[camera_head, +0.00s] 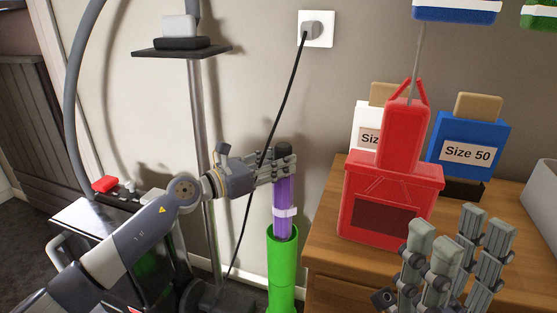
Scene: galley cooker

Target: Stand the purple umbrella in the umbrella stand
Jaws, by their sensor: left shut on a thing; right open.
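The purple umbrella (283,196) is upright, with a dark handle end on top and a white band lower down. My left gripper (286,163) is shut on it near the top. The lower end of the umbrella is inside the mouth of the green umbrella stand (281,270), a tall narrow tube. The inside of the tube is hidden, so I cannot tell whether the umbrella touches its bottom. My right gripper (450,255) is open and empty, over the wooden cabinet's front part.
A red cooker-like object (392,172) stands on the wooden cabinet (324,255), with a white box and a blue box (469,147) behind. A black cable hangs from the wall socket (317,29) behind my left gripper. A metal pole (201,130) and dark appliance are at left.

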